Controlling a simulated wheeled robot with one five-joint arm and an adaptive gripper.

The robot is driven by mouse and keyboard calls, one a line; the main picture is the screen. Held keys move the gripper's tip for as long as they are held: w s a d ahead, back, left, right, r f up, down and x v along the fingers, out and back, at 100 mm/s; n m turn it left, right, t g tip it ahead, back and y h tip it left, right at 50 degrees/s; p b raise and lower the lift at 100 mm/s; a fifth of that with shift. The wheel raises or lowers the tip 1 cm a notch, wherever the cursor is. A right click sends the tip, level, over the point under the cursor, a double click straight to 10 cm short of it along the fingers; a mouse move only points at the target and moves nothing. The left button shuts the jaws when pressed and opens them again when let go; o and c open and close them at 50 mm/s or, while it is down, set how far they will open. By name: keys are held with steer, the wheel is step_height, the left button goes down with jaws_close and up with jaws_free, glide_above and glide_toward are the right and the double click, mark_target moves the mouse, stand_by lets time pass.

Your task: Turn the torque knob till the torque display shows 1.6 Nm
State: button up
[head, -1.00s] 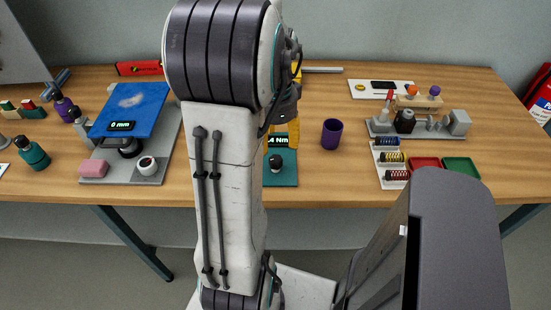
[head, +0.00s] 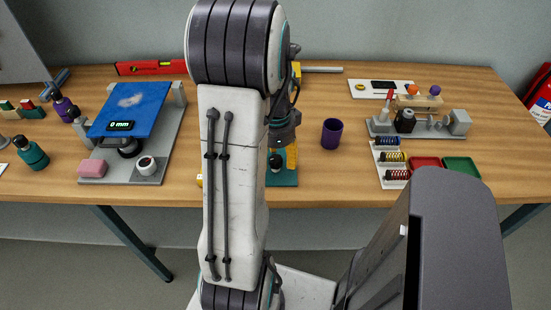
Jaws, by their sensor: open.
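The torque knob (head: 275,163) is a dark knob with a lighter top. It stands on a teal base plate (head: 284,181) near the front edge of the table, just right of my large white arm link. My gripper (head: 281,152) reaches down above and beside the knob, with its dark body over the back of the plate. It is open; its fingers are mostly hidden and I cannot tell if they touch the knob. The torque display is hidden behind my arm and gripper, so its present reading does not show.
A purple cup (head: 332,134) stands close to the right of the plate. Farther right are a spring rack (head: 388,147), red and green trays (head: 460,167) and a grey fixture (head: 459,122). A blue-panelled rig (head: 129,110) stands left. Bare table lies between the cup and the rack.

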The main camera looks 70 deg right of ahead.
steer(key=shift+o, duration=0.2)
steer(key=shift+f, duration=0.1)
jaws_close()
stand_by(0.5)
